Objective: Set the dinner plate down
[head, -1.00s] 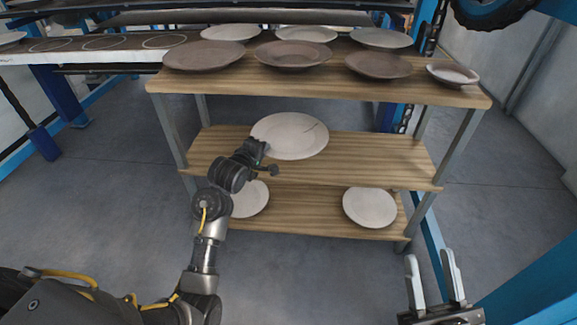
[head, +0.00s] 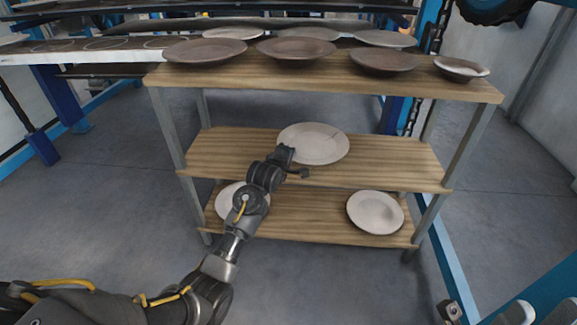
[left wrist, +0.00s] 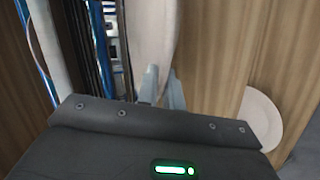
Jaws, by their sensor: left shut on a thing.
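The dinner plate (head: 318,142) is pale and round, with a dark line near its far right rim. It is over the middle wooden shelf (head: 395,165), nearly level; I cannot tell whether it touches the wood. My left gripper (head: 291,163) is shut on its near rim. In the left wrist view, the plate (left wrist: 155,35) stands between the fingertips of the left gripper (left wrist: 163,88). My right gripper (head: 545,309) shows only its separated fingertips at the bottom right corner, away from the rack and empty.
The top shelf (head: 320,83) holds several brown and pale plates. On the bottom shelf (head: 300,220) are a pale plate at the right (head: 375,212) and another at the left (head: 228,203), partly behind my left arm. The middle shelf is bare either side of the dinner plate.

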